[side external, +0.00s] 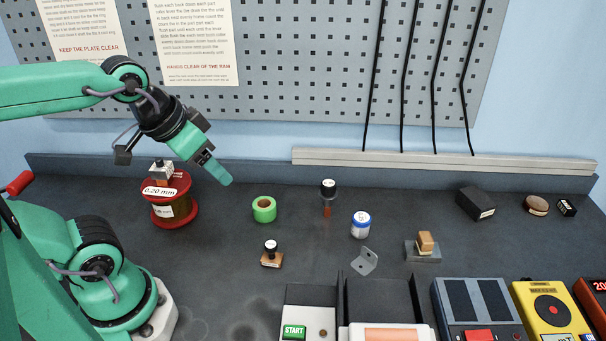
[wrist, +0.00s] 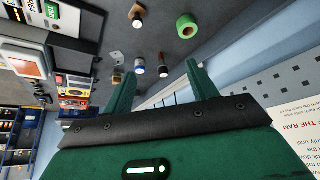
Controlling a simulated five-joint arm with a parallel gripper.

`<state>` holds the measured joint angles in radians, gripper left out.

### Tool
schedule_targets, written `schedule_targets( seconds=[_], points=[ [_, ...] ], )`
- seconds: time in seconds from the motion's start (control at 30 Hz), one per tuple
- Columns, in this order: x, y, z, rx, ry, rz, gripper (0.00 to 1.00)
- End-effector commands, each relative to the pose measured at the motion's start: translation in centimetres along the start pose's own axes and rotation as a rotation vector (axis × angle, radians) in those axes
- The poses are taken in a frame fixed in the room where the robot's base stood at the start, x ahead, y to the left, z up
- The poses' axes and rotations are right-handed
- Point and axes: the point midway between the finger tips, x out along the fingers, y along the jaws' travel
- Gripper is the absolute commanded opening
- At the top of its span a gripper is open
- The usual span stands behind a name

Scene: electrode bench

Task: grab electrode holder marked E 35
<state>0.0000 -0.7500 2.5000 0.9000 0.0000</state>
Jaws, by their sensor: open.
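No E 35 mark is readable on any piece. A dark-capped piece with a white top label and a copper-coloured stem (side external: 327,210) stands upright mid-bench; it also shows between my fingers in the wrist view (wrist: 163,67). A black-knobbed piece on a brown base (side external: 271,260) stands nearer the front; its label is too small to read. I cannot tell which is the E 35 holder. My gripper (side external: 224,180) hangs above the bench, right of the spool and left of the green tape. Its two fingers (wrist: 160,70) are apart with nothing between them.
A red wire spool (side external: 174,214) carries a small metal block on top. Green tape (side external: 264,209), a blue-white jar (side external: 361,225), a metal bracket (side external: 365,262) and a wooden-topped block (side external: 425,246) stand around. Boxes and devices line the front right. The back middle is clear.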

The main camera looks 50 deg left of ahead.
Motion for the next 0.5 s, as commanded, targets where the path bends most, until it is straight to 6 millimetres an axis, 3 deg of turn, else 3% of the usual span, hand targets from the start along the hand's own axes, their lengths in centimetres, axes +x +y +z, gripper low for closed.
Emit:
schedule_targets(
  seconds=[0.27, 0.5],
  points=[
    [0.0, 0.0, -0.3, -0.001, -0.004, 0.0, 0.58],
    [0.4, 0.1, -2.1, -0.008, -0.041, 0.001, 0.58]
  ],
)
